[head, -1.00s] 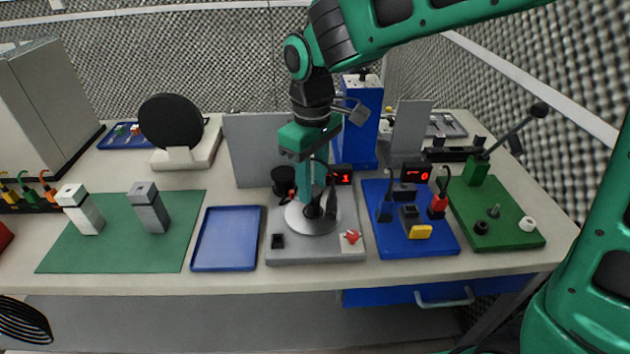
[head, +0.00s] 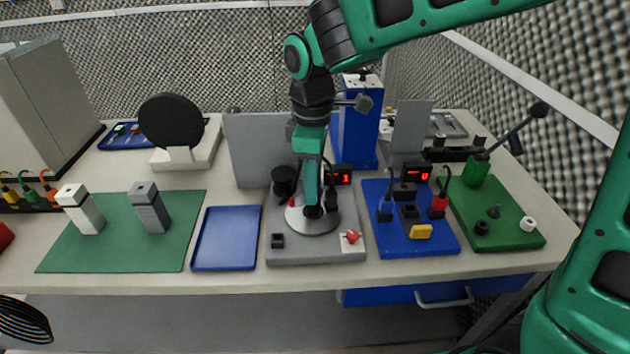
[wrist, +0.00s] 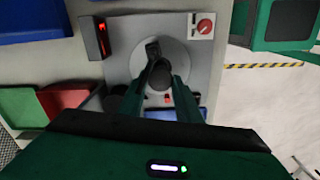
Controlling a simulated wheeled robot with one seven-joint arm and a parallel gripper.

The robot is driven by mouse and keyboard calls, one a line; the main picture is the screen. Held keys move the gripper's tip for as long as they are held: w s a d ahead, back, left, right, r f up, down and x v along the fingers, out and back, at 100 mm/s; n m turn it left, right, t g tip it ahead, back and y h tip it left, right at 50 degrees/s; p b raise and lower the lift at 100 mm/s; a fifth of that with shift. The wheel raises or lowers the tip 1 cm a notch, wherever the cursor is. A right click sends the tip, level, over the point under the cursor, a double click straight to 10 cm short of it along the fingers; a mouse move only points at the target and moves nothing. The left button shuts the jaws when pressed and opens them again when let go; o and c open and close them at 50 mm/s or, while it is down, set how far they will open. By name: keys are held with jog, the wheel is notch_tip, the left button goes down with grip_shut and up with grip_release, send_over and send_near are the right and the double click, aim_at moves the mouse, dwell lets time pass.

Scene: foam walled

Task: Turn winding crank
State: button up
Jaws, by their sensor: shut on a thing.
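The winding crank's round silver disc (head: 322,227) lies on a grey base plate (head: 290,253) at the middle of the bench. My gripper (head: 313,207) points down over the disc, shut on the dark crank knob. In the wrist view the knob (wrist: 161,76) sits between the fingertips of my gripper (wrist: 160,84), with the disc (wrist: 174,55) beneath. A black part (wrist: 152,49) of the crank stands beside the knob. The fingers partly hide the crank in the head view. A small display with red digits (head: 341,175) stands behind; its reading is blurred.
A black cylinder (head: 284,180) stands close behind the disc. A red knob (head: 350,237) is on the plate's front right. A blue tray (head: 226,266) lies left; a blue board (head: 440,247) with plugs lies right. A grey upright panel (head: 250,150) stands behind.

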jog(key=shift+w+d+n, duration=0.1)
jog(key=shift+n, duration=1.55)
jog(key=shift+w+n, duration=0.1)
jog(key=shift+n, duration=8.55)
jog(key=shift+n, duration=0.5)
jog(key=o, duration=1.1)
jog(key=shift+c, duration=0.2)
jog(key=shift+s, duration=0.1)
